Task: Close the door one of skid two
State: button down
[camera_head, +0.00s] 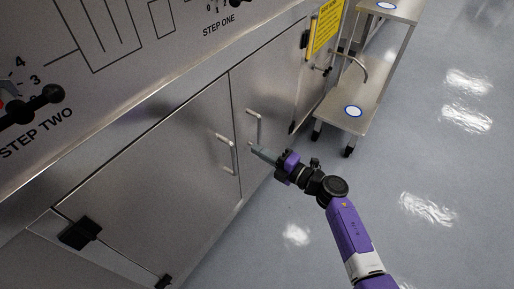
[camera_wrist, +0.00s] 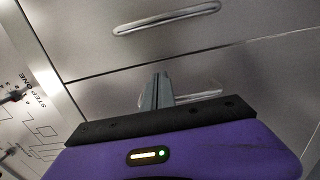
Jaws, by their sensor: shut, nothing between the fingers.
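The metal cabinet carries a "STEP TWO" label (camera_head: 37,132) on its panel at the left. The large left door (camera_head: 150,165) below it has a bar handle (camera_head: 228,153) near its right edge. It looks flush with the cabinet front. The neighbouring door (camera_head: 265,95) also looks flush and has its own bar handle (camera_head: 253,127). My gripper (camera_head: 255,150) is shut and empty, just in front of the two handles. In the wrist view its fingertips (camera_wrist: 164,75) lie near the door seam, with one handle (camera_wrist: 167,16) above and another handle (camera_wrist: 196,97) partly hidden behind them. I cannot tell whether they touch anything.
Black hinges (camera_head: 80,233) sit at the left door's far side. A yellow sign (camera_head: 325,25) hangs at the cabinet's right end. A wheeled step stand (camera_head: 355,95) stands beyond it. The grey floor (camera_head: 420,170) at the right is clear.

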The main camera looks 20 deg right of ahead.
jog(key=p+v, duration=0.1)
jog(key=v, duration=0.7)
jog(key=shift+d+p, duration=0.35)
jog(key=s+d+r+m+t+h+p, duration=0.1)
jog(key=s+d+r+m+t+h, duration=0.1)
jog(key=r+m+t+h, duration=0.35)
jog(key=s+d+r+m+t+h, duration=0.1)
jog(key=d+r+m+t+h, duration=0.15)
jog(key=r+m, duration=0.45)
jog(key=s+a+r+m+g+p, duration=0.2)
jog(key=s+r+m+p, duration=0.1)
jog(key=s, duration=0.9)
jog(key=s+a+r+m+g+h+p, duration=0.1)
jog(key=s+a+r+m+g+p, duration=0.2)
jog(key=s, duration=0.9)
jog(key=s+a+r+m+g+h+p, duration=0.1)
jog(key=s+a+r+m+g+p, duration=0.2)
jog(key=s, duration=0.9)
jog(key=shift+r+m, duration=0.95)
jog(key=shift+m, duration=0.7)
